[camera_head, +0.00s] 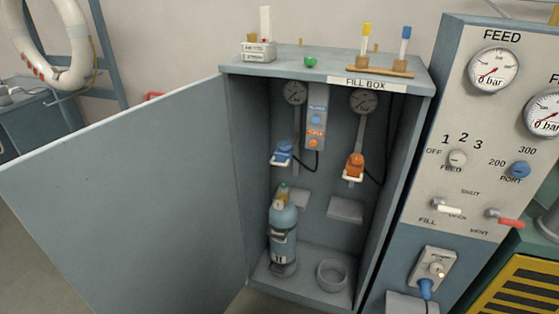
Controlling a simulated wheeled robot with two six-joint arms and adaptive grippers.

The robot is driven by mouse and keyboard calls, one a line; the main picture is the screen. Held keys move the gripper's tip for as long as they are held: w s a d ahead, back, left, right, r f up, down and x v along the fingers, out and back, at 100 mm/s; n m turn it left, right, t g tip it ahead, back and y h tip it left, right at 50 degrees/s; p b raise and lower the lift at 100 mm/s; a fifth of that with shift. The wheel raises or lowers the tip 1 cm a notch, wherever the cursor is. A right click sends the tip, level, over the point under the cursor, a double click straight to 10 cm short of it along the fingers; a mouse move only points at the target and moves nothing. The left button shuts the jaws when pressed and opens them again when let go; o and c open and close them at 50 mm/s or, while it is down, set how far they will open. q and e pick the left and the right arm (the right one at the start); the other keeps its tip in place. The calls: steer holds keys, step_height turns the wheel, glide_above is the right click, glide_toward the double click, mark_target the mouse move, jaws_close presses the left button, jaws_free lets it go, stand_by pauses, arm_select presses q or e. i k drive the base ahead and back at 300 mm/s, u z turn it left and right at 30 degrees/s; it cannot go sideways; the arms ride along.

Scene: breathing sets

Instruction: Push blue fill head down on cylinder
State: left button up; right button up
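The blue fill head (282,154) hangs at the back left inside the open fill box, with a white handle at its lower side. The blue-grey cylinder (283,232) stands upright at the left of the box floor, below the blue fill head. Its top has a yellowish valve (281,197). A clear vertical gap shows between the head and the valve. Neither of my grippers is in view.
The box door (125,200) is swung wide open to the left. An orange fill head (355,166) hangs at right, above a shelf (345,209) and an empty ring holder (332,275). The feed panel (470,130) stands right of the box.

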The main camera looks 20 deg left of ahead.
mark_target(283, 159)
steer(key=z, duration=0.55)
steer(key=i, duration=1.1)
steer(key=u, duration=0.5)
